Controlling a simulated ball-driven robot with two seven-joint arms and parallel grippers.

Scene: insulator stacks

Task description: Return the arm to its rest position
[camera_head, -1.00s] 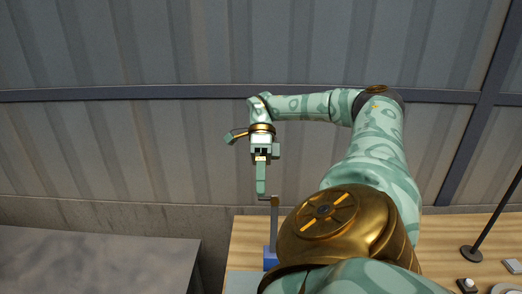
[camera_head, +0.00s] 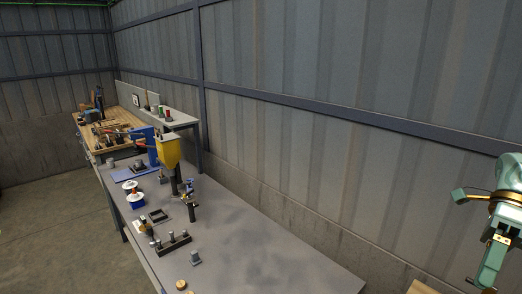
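My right gripper (camera_head: 490,264) is at the right edge of the head view, cut off by the frame, pale green with a gold band at the wrist. Its fingers point down and overlap from this angle, so I cannot tell whether they are open or shut. No held object shows clearly. My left gripper is out of view.
A grey table (camera_head: 250,255) holds a yellow hopper-like device (camera_head: 168,150), two white-and-blue round pieces (camera_head: 135,198) and a dark rack with pegs (camera_head: 172,243). A wooden workbench (camera_head: 122,120) with tools stands behind. The table's near right part is bare. A corrugated wall (camera_head: 350,170) runs behind.

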